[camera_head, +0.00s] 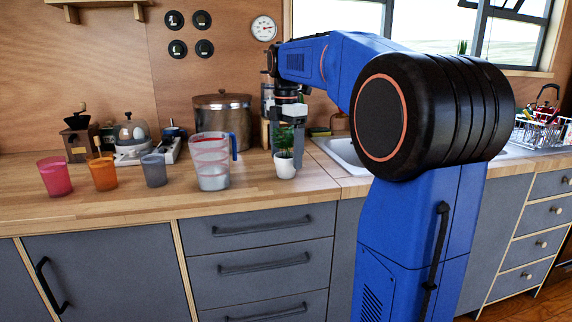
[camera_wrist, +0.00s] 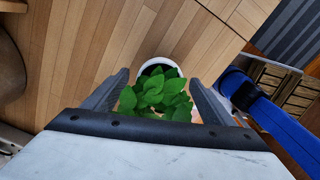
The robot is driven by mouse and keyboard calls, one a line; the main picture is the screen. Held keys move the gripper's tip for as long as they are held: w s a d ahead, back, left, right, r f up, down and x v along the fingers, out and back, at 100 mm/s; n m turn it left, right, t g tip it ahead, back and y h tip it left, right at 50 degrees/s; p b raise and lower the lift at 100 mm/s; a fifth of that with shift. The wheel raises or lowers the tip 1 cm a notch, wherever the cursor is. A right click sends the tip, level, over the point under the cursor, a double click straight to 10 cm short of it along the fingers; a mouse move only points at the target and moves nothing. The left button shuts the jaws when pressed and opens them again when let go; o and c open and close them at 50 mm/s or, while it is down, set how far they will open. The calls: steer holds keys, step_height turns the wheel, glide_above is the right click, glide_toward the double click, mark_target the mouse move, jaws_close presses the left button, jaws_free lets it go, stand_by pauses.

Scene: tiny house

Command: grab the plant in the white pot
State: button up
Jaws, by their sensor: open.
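The plant (camera_head: 285,139) has green leaves and stands upright in a small white pot (camera_head: 285,165) on the wooden counter. My gripper (camera_head: 287,125) is over the plant in the head view, pointing down. In the wrist view, the green leaves (camera_wrist: 155,95) show between the two open fingers (camera_wrist: 158,90), and the white pot's rim (camera_wrist: 157,65) shows past them. The lower pot is hidden by leaves there. I cannot tell whether the fingers touch the leaves.
A clear measuring jug (camera_head: 211,162) stands close to the left of the pot. Pink (camera_head: 55,176), orange (camera_head: 102,173) and grey (camera_head: 154,169) cups stand farther left. A large steel pot (camera_head: 222,116) is behind. A sink (camera_head: 340,150) lies to the right. The counter in front of the pot is clear.

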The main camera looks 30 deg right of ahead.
steer(key=shift+f, duration=0.1)
steer(key=shift+c, duration=0.3)
steer(key=c, duration=1.2)
